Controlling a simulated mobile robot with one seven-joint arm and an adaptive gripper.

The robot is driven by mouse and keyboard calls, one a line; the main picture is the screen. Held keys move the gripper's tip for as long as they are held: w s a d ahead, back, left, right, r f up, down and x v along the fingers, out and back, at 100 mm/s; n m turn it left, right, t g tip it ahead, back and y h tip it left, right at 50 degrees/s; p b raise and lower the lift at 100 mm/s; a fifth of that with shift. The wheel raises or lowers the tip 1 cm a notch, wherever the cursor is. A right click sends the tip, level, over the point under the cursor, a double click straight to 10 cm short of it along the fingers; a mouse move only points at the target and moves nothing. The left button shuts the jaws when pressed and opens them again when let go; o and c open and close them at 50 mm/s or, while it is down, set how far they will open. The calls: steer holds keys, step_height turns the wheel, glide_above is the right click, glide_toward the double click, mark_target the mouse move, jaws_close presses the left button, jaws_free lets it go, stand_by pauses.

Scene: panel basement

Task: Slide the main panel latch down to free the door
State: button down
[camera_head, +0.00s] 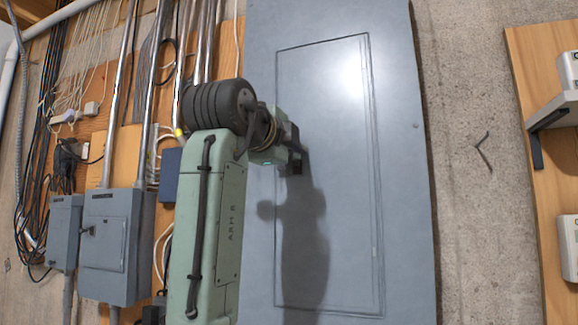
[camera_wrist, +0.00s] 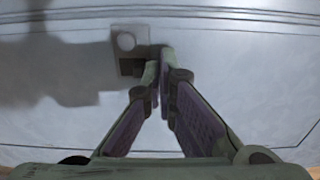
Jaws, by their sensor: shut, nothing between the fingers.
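The main panel (camera_head: 401,200) is a tall blue-grey metal cover on the wall, and its door (camera_head: 330,110) sits closed within the outlined seam. In the wrist view the latch (camera_wrist: 126,42) is a small grey plate with a round knob and a dark lower part, left of my fingertips. My gripper (camera_wrist: 160,54) is shut and empty, its tips right beside the latch's dark part; I cannot tell whether they touch. In the head view my gripper (camera_head: 291,160) is at the door's left side. The latch cannot be made out clearly there.
Smaller grey electrical boxes (camera_head: 112,245) with conduits and hanging cables are at left on wooden boards. A wooden board (camera_head: 533,120) with a shelf bracket stands at right. Bare concrete wall (camera_head: 460,220) lies between. My arm's shadow falls on the door.

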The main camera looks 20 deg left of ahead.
steer(key=shift+f+b, duration=0.5)
steer(key=shift+f, duration=0.25)
stand_by(0.8)
steer(key=shift+r+p, duration=0.3)
steer(key=shift+p, duration=0.2)
steer(key=shift+s, duration=0.15)
steer(key=s+b, duration=0.1)
steer(key=s, duration=0.5)
steer(key=shift+s, duration=0.4)
stand_by(0.4)
steer(key=shift+a, duration=0.1)
